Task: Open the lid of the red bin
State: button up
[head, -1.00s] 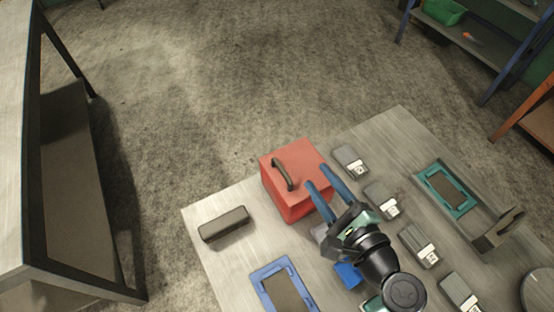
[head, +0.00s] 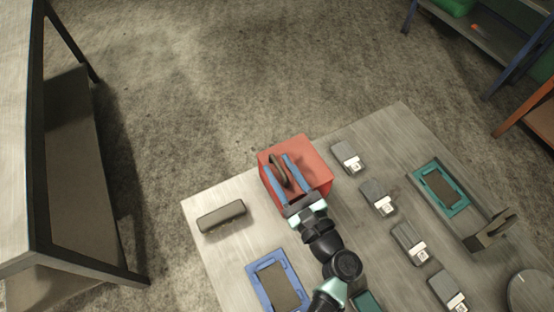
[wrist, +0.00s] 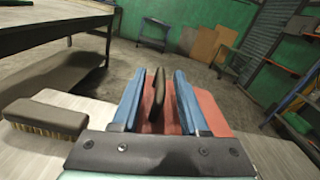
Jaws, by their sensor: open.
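The red bin (head: 313,160) stands near the back edge of the table, its lid down. Its dark bar handle (head: 278,168) sits on top of the lid. My gripper (head: 281,168) is open over the lid, with one blue finger on each side of the handle. In the wrist view the handle (wrist: 154,87) stands between the two fingers, apart from both, with the red lid (wrist: 205,108) below and around them. I cannot tell how far down the fingertips reach.
A dark brush (head: 221,216) lies left of the bin, and a blue frame (head: 263,273) lies nearer. Several grey devices (head: 379,197) stand in a row to the right, beyond them a teal frame (head: 463,208). A workbench (head: 20,150) stands at far left.

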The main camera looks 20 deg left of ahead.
jog(key=shift+x, duration=0.9)
jog(key=shift+c, duration=0.3)
grip_shut()
dwell(0.6)
